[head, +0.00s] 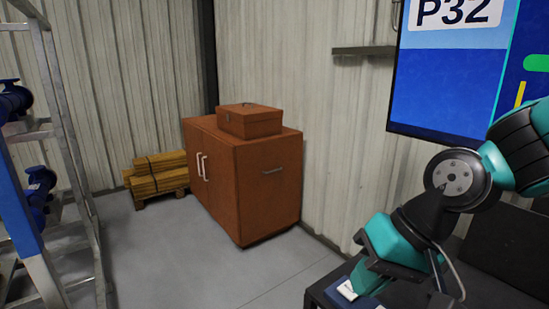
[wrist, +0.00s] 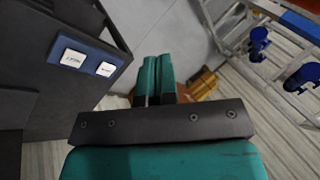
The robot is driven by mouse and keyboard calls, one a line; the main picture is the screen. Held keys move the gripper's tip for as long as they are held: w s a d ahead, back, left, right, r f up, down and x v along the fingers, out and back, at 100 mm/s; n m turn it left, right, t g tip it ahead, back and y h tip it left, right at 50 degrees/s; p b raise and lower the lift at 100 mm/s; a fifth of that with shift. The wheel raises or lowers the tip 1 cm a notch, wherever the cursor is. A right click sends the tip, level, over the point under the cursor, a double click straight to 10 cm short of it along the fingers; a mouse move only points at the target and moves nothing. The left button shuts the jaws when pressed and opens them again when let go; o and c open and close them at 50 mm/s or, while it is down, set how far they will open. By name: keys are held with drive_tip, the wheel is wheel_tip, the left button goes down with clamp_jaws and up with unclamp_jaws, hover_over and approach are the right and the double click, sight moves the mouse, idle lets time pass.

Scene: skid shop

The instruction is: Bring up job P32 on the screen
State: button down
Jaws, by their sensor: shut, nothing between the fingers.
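The screen (head: 445,95) hangs on the wall at the upper right of the head view, cut off by the frame edge. A white label on it reads P32 (head: 452,12), above a blue area. My gripper (wrist: 158,62) is shut and empty, its teal fingers together in the wrist view. In the wrist view a blue panel (wrist: 90,52) with two white buttons, a left one (wrist: 73,58) and a right one (wrist: 106,69), lies left of the fingers, apart from them. Their lettering is too small to read. One white button (head: 347,290) shows beside my gripper in the head view.
A brown cabinet (head: 268,185) with a brown box (head: 250,121) on top stands against the wall. Stacked yellow-brown timber (head: 158,172) lies beside it. A metal rack (head: 75,170) with blue parts is at the left. The grey floor between them is clear.

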drive_tip(key=s+d+r+n+g+h+b, duration=0.1)
drive_tip(key=s+d+n, duration=0.1)
drive_tip(key=s+n, duration=0.4)
drive_tip(key=s, duration=0.4)
drive_tip(key=shift+h, duration=0.3)
drive_tip(key=shift+w+d+r, duration=0.1)
drive_tip(key=shift+d, duration=0.05)
idle(0.5)
